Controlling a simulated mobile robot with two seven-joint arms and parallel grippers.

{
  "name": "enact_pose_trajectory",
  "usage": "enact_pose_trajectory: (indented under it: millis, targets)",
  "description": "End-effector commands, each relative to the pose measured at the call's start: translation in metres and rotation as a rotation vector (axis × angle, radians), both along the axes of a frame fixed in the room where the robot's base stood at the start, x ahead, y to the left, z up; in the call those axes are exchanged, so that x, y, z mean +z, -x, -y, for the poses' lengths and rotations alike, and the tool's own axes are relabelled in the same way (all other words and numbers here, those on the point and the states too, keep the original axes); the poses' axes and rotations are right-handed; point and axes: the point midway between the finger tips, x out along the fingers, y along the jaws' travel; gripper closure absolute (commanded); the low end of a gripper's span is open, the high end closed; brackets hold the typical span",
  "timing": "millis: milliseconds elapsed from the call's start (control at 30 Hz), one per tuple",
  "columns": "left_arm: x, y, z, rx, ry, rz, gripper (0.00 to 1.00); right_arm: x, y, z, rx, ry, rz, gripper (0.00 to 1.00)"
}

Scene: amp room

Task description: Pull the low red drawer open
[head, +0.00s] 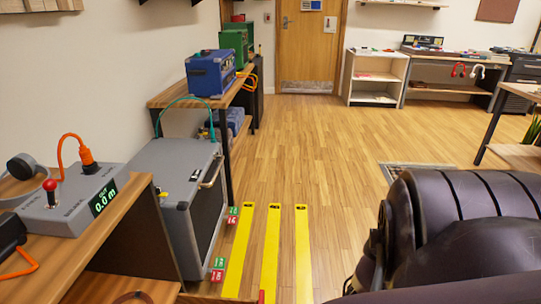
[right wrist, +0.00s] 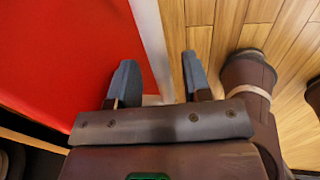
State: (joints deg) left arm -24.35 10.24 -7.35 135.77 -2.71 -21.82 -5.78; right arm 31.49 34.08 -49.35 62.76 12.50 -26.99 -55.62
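A broad red surface (right wrist: 55,50), apparently the red drawer, fills the left of the right wrist view. A pale grey-white edge strip (right wrist: 149,40) borders it on the right. My right gripper (right wrist: 160,80) is open, with one blue-grey finger over the red side and the other on the far side of the pale strip, over the wood floor. I cannot tell whether either finger touches the strip. No handle shows. The drawer is not clearly seen in the head view, where my dark right arm covers the lower right. My left gripper is not in view.
A grey amp cabinet (head: 180,190) stands on the floor at left, beside a wooden bench with a grey meter box (head: 85,200). Yellow strips (head: 270,250) mark the floor. A low shelf bench (head: 500,90) is at right. The middle floor is clear toward the door (head: 307,50).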

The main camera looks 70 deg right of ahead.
Motion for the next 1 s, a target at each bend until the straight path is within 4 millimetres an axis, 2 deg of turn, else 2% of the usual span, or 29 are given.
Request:
enact_pose_trajectory:
  millis: [233,333,533,733,1000]
  targets:
    - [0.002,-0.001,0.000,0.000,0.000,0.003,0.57,0.002,-0.001,0.000,0.000,0.000,0.001,0.56]
    - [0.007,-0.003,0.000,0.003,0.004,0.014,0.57,0.009,-0.002,0.001,0.001,0.000,0.005,0.56]
    - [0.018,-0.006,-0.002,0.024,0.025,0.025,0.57,0.043,-0.002,0.003,0.000,0.000,0.015,0.56]
    - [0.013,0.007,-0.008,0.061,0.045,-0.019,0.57,0.079,0.005,0.005,0.001,-0.001,0.016,0.56]
    - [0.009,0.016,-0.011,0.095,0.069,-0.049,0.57,0.104,0.016,0.007,0.001,0.000,0.005,0.56]
